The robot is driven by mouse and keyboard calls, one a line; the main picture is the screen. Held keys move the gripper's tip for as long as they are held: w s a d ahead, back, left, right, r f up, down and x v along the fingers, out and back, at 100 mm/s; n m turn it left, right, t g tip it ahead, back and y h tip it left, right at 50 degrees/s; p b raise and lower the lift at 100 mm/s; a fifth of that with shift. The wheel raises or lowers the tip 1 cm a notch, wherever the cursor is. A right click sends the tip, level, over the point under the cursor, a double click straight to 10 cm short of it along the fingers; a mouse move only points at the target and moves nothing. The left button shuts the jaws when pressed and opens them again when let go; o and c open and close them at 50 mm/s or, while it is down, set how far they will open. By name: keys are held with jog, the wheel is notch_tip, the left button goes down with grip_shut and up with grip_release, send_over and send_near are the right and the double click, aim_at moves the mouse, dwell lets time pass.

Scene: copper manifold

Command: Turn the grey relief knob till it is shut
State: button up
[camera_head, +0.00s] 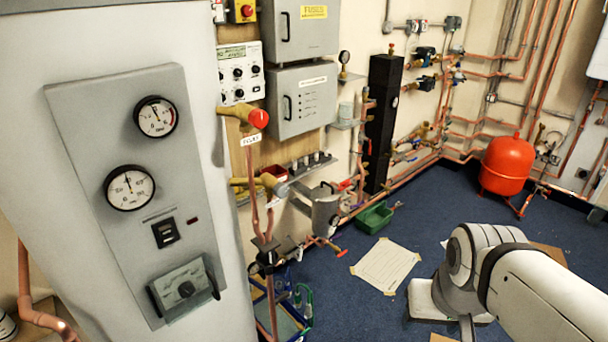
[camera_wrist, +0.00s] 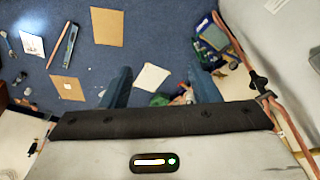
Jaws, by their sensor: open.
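The head view shows my arm at the right, but not the fingers.
The white cylinder with a gauge panel (camera_head: 130,190) fills the left. A silver pot (camera_head: 326,210), a green tray (camera_head: 375,217) and a red tank (camera_head: 506,165) stand farther back. The blue carpet has papers (camera_head: 386,266) on it and open room. Copper pipe (camera_wrist: 236,45) runs right of my gripper.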

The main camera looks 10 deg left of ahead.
jog(key=w+a+n+t+y+b, duration=0.1)
jog(key=w+a+t+b, duration=0.25)
jog(key=w, duration=0.75)
jog(key=w+a+n+t+y+b, duration=0.1)
jog(key=w+a+n+t+b, duration=0.25)
jog(key=w, duration=0.75)
jog(key=n+t+y+b, duration=0.2)
jog(key=n+y+b, duration=0.35)
jog(key=y, duration=0.65)
send_near(284, 192)
jog(key=x, duration=0.4)
jog(key=shift+m, duration=0.4)
jog(key=x, duration=0.6)
jog(key=shift+w+a+f, duration=0.1)
jog(key=shift+w+a, duration=0.15)
jog(key=shift+w, duration=0.05)
